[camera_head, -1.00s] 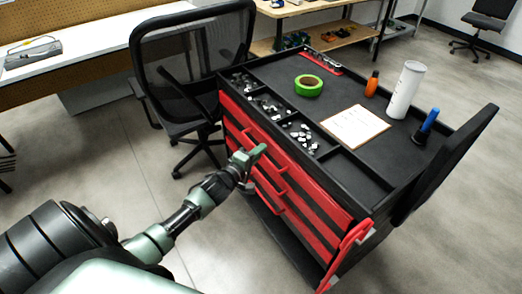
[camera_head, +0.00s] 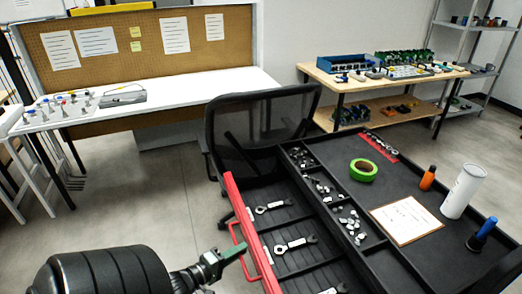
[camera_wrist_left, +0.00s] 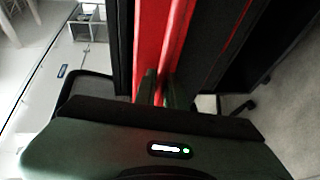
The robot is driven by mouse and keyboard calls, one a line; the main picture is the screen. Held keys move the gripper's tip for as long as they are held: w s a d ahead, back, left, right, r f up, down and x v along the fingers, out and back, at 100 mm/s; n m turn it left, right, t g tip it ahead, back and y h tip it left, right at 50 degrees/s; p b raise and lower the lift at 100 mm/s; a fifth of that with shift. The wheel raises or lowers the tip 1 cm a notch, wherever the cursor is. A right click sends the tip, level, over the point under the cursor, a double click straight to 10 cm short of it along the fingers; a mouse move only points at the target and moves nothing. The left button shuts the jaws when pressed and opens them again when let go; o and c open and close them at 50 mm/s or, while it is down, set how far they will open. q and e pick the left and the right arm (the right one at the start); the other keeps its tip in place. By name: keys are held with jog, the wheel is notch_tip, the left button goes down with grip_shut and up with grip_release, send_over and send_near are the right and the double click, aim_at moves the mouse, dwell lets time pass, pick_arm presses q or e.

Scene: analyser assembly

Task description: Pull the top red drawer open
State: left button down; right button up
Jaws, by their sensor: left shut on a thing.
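The top red drawer (camera_head: 243,216) of the black tool cart stands well open in the head view, pulled out to the left from the cart. Wrenches (camera_head: 292,245) lie inside it in black compartments. Its red handle (camera_head: 233,236) is on the drawer front. My left gripper (camera_head: 236,254) is at this handle and shut on it. In the wrist view the left fingers (camera_wrist_left: 155,90) are close together against red drawer parts, and the exact grip is partly hidden. The lower drawers are hidden in the head view. My right gripper is in neither view.
The cart top holds a green tape roll (camera_head: 363,170), a clipboard (camera_head: 406,220), an orange bottle (camera_head: 428,178), a white cylinder (camera_head: 463,191) and a blue-handled tool (camera_head: 485,230). A black office chair (camera_head: 255,125) stands close behind the open drawer.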

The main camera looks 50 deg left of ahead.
pick_arm(q)
jog(key=s+a, duration=0.2)
jog(key=s, duration=0.4)
jog(key=shift+s+a+p, duration=0.3)
jog(key=shift+s+a, duration=0.05)
jog(key=c, duration=1.8)
grip_release()
jog(key=shift+o, duration=0.2)
jog(key=s+r, duration=0.1)
jog(key=s, duration=0.6)
jog(key=shift+s+r, duration=0.2)
jog(key=shift+s, duration=0.1)
